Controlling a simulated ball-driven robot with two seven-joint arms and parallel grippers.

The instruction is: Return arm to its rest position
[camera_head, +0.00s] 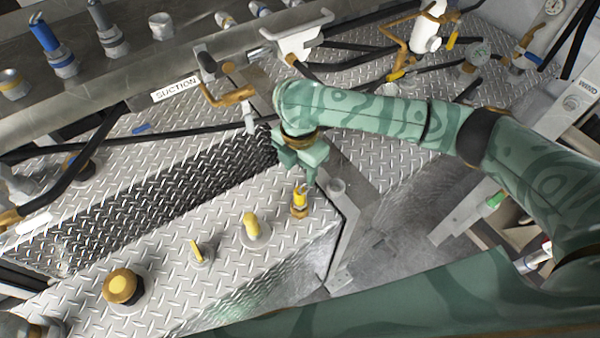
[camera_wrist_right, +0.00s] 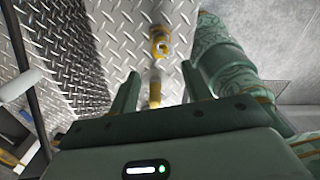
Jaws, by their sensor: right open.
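My right arm reaches in from the right in the head view. My right gripper (camera_head: 301,174) points down over the diamond-plate top, just above a small brass valve with a yellow handle (camera_head: 299,200). In the right wrist view the fingers of the right gripper (camera_wrist_right: 161,72) are spread apart. A brass and yellow fitting (camera_wrist_right: 160,43) stands beyond the fingertips, and a yellow piece (camera_wrist_right: 154,92) shows lower down between the fingers. I cannot tell whether a finger touches it. My left gripper is not in view.
Yellow-topped fittings (camera_head: 253,229) stand along the diamond-plate deck. A brass-handled valve (camera_head: 228,95) is by the SUCTION label (camera_head: 176,88). Black hoses and a white bracket (camera_head: 297,36) lie behind my arm. Bare grey floor (camera_head: 400,235) shows below my forearm.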

